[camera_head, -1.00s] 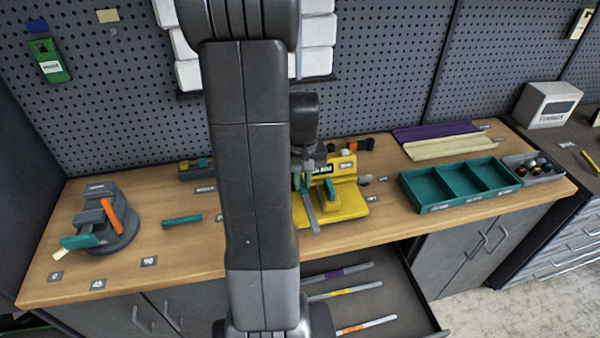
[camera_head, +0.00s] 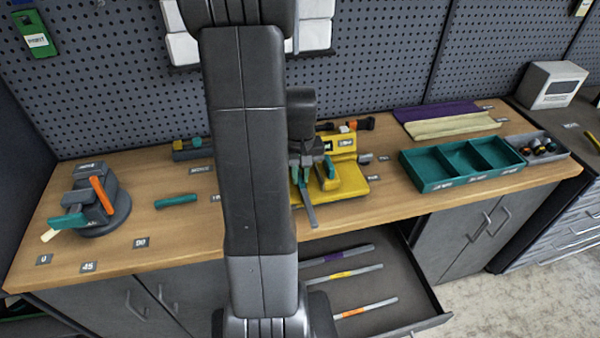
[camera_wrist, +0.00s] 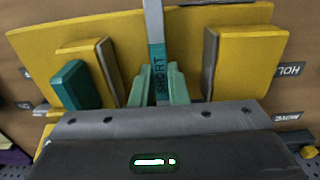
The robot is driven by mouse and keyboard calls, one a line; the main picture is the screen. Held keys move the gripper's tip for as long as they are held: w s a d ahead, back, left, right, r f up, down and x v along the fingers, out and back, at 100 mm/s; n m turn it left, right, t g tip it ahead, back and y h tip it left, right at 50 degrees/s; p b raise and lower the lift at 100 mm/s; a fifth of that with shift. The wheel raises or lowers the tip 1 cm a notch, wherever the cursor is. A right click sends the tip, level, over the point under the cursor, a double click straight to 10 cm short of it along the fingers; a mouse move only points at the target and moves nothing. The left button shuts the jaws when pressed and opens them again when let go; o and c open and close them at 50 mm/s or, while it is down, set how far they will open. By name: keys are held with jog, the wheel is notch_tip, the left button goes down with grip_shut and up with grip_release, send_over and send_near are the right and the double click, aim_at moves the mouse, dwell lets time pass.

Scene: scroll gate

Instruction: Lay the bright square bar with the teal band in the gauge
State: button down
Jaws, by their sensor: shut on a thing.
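My gripper (camera_wrist: 159,84) is shut on the bright square bar (camera_wrist: 154,24). The bar's teal band, marked "SHORT", lies between the teal fingertips. The yellow gauge (camera_wrist: 80,25) is below and behind the bar in the wrist view, with upright blocks left and right of it. In the head view, the bar (camera_head: 309,208) points toward the front edge of the bench, over the gauge (camera_head: 352,196). My gripper (camera_head: 304,172) is partly hidden by my arm. I cannot tell whether the bar touches the gauge.
A grey vice-like fixture with an orange lever (camera_head: 103,196) stands at the left. A teal divided tray (camera_head: 431,186) is at the right. An open drawer (camera_head: 402,290) below holds several banded bars.

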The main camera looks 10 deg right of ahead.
jog(key=shift+f+b, duration=0.3)
jog(key=shift+f, duration=0.05)
dwell(0.6)
jog(key=c, duration=1.3)
grip_release()
notch_tip(320, 180, up, 14)
jog(key=shift+f+b, duration=0.1)
jog(key=shift+b, duration=0.3)
